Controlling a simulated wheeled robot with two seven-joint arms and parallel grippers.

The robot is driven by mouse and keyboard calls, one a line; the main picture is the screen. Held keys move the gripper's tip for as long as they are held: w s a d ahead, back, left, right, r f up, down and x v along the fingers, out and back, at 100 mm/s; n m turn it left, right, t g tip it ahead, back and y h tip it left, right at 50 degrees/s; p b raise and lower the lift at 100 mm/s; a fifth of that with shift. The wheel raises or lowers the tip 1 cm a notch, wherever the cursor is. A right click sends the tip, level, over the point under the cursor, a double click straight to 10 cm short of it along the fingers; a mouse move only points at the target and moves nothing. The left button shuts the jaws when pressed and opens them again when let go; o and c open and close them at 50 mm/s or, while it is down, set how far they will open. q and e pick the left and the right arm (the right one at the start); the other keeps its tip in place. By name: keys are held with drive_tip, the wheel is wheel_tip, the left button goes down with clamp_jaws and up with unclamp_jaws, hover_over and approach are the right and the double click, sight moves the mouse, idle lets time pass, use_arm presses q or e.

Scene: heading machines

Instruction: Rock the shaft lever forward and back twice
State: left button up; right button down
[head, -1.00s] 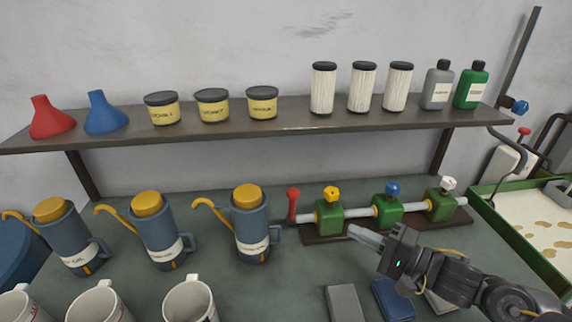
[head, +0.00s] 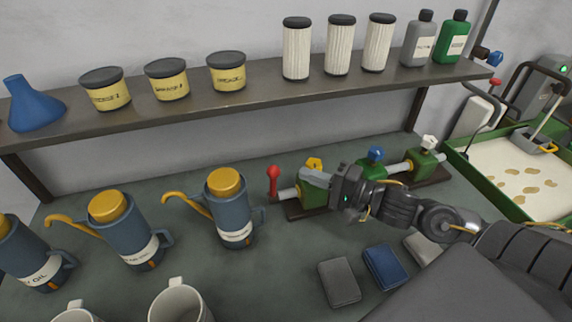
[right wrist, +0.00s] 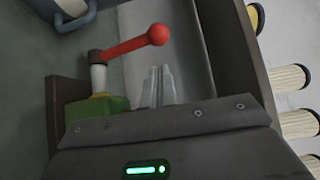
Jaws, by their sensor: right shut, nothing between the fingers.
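The red shaft lever (head: 273,181) stands upright at the left end of a pale shaft that runs through several green blocks. In the right wrist view the red lever (right wrist: 130,45) shows with its round knob just beyond my fingertips. My right gripper (head: 302,178) is shut and empty, just right of the lever in the head view, in front of the leftmost green block and partly hiding it. Its pale fingers (right wrist: 159,72) lie close together in the right wrist view. My left gripper is not in view.
Yellow (head: 314,163), blue (head: 376,154) and white (head: 429,142) knobs top the green blocks. An oil can (head: 229,212) stands left of the lever. A shelf (head: 190,103) with jars and filters runs above. Folded cloths (head: 339,282) lie in front.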

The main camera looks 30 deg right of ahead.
sight(273, 185)
drive_tip(key=p+x, duration=0.1)
drive_tip(key=x, duration=0.5)
drive_tip(key=shift+w+a, duration=0.15)
